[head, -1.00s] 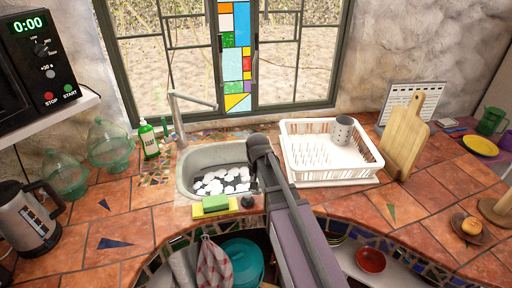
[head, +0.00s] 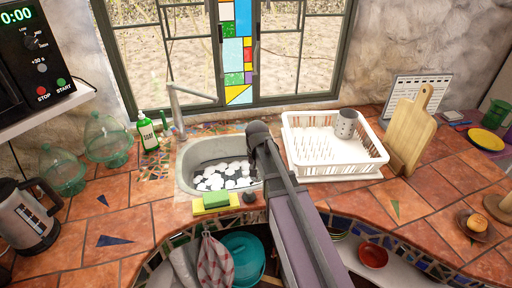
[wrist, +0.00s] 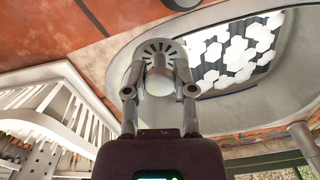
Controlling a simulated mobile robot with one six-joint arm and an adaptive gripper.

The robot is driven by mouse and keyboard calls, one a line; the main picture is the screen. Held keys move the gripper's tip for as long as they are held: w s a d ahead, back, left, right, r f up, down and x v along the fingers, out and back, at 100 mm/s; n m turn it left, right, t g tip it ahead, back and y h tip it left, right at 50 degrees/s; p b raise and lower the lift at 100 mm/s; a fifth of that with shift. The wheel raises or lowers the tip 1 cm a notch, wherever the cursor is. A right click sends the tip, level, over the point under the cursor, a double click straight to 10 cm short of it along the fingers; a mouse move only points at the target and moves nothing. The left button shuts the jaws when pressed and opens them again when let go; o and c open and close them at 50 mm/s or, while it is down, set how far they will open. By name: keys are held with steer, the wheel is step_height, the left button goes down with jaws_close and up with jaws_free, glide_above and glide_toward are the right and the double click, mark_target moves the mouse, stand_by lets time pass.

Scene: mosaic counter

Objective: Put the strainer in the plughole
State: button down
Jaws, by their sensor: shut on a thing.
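My gripper (wrist: 160,68) is shut on the strainer (wrist: 160,48), a round grey metal disc with slots around its rim. In the wrist view the strainer is held in front of the sink's pale rim. In the head view my arm reaches over the right side of the sink (head: 185,160) and hides the gripper and strainer. White hexagonal pieces (wrist: 240,55) lie over the dark bottom of the sink and also show in the head view (head: 226,176). I cannot make out the plughole.
A white dish rack (head: 345,172) with a grey cutlery cup stands right of the sink. A faucet (head: 176,112) and green soap bottle (head: 149,138) stand behind and left. A green and yellow sponge (head: 215,200) and dark knob (head: 249,197) sit at the front edge.

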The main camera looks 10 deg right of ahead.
steer(key=w+d+f+b, duration=0.1)
steer(key=w+d, duration=0.1)
steer(key=w, duration=1.3)
steer(key=shift+w, duration=0.3)
steer(key=shift+f, duration=0.25)
step_height(320, 180, down, 18)
steer(key=b, duration=1.8)
steer(key=shift+r, duration=0.1)
steer(key=shift+f+b, duration=0.8)
steer(key=shift+b, duration=0.15)
stand_by(1.5)
stand_by(0.3)
steer(key=shift+c, duration=1.8)
jaws_free()
